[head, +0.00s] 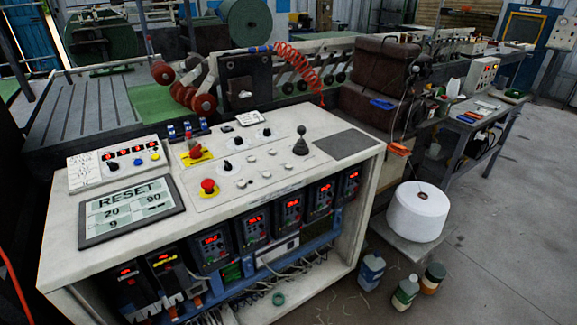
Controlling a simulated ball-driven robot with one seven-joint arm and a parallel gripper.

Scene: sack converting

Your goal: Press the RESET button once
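A dark-framed panel (131,210) lies on the top of the white control console (225,275), at its front left. It has a pale face with "RESET" in large letters (129,194) along its top. Below are smaller pale fields reading 20, 90 and 9. Whether the lettered area is a separate button from the panel I cannot tell. Nothing covers the panel. My gripper is not in view.
Right of the panel stand a red mushroom button (208,187) and a black joystick (301,143). A box with small coloured buttons (125,160) sits behind it. A white thread cone (417,211) and several bottles stand right of the console. The floor at right is clear.

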